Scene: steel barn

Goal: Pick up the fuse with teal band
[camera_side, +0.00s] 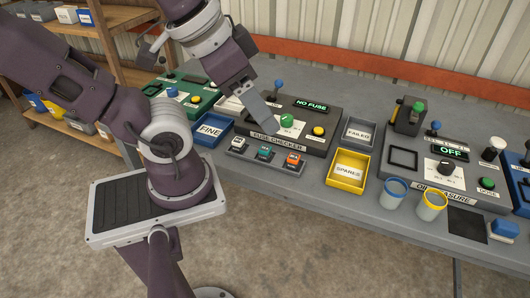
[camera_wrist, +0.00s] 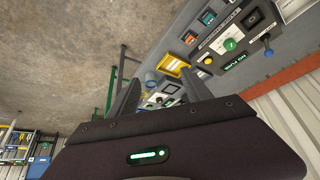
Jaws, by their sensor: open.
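The fuse with teal band (camera_side: 264,153) stands in the middle slot of a grey holder strip (camera_side: 262,166) in front of the fuse checker, between a white fuse (camera_side: 237,143) and an orange fuse (camera_side: 293,160). In the wrist view the teal fuse (camera_wrist: 208,17) is small near the top edge. My gripper (camera_side: 264,112) is above the left part of the fuse checker (camera_side: 320,125), behind and above the fuse. In the wrist view its fingers (camera_wrist: 160,88) are apart and hold nothing. The side view shows its jaws only partly.
A blue FINE tray (camera_side: 211,143) stands left of the strip. A yellow SPARES tray (camera_side: 348,184) and a grey FAILED tray (camera_side: 374,132) are to its right. Two cups (camera_side: 393,195) stand near the bench's front edge. The checker's display reads NO FUSE; a blue-knobbed lever (camera_side: 278,84) rises behind it.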

